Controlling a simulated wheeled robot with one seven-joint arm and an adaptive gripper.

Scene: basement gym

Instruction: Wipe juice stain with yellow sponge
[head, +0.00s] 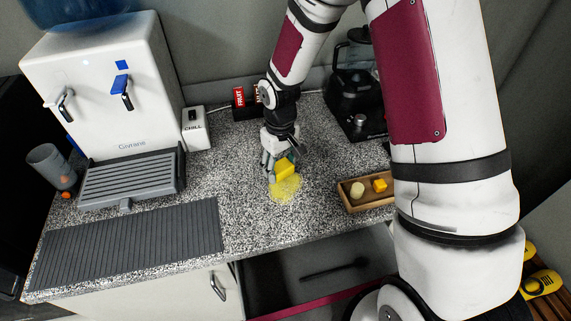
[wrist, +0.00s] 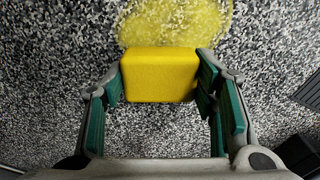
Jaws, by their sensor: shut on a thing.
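The yellow sponge (head: 284,169) is held between the fingers of my gripper (head: 273,160), over the speckled counter. In the wrist view, the sponge (wrist: 160,75) sits between the two green-padded fingertips of my gripper (wrist: 161,80), which are shut on it. The yellow juice stain (head: 287,188) lies on the counter just in front of the sponge. In the wrist view, the stain (wrist: 182,22) shows right beyond the sponge, and the sponge hides its near edge. I cannot tell whether the sponge touches the counter.
A wooden tray (head: 355,207) with small yellow pieces lies right of the stain. A blender (head: 355,80) stands at the back right. A water dispenser (head: 110,85), a grey ribbed mat (head: 130,240) and a grey cup (head: 50,165) are left. Counter around the stain is clear.

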